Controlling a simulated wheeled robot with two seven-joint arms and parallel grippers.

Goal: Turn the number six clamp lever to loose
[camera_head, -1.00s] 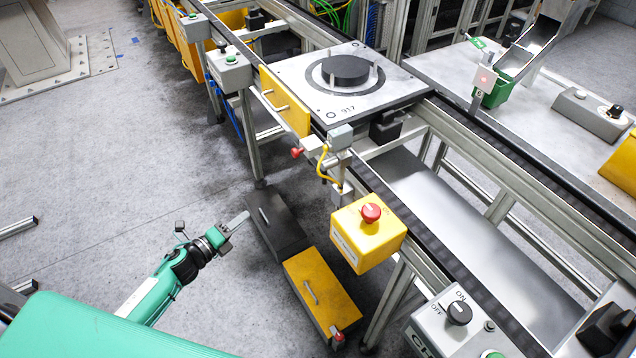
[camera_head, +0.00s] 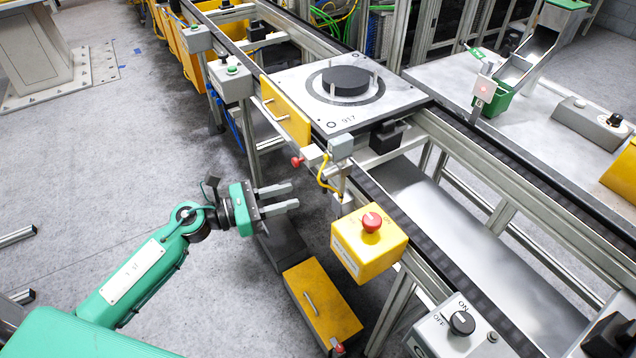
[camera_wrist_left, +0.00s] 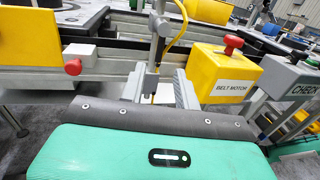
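A small lever with a red knob (camera_head: 297,162) sticks out from the side of the conveyor, below the pallet (camera_head: 410,97) marked 917. The same red knob shows at the left of the left wrist view (camera_wrist_left: 73,67), beside a pale block. I cannot read a number six on it. My left gripper (camera_head: 293,196) is in front of the conveyor, a little below the knob and apart from it. Its two fingers are parted and empty, also in the left wrist view (camera_wrist_left: 160,89). My right gripper is not in view.
A yellow belt motor box (camera_head: 368,247) with a red button (camera_head: 371,221) stands right of my left gripper. A grey post with a yellow cable (camera_head: 326,176) is close ahead. Dark and yellow boxes (camera_head: 323,300) lie below.

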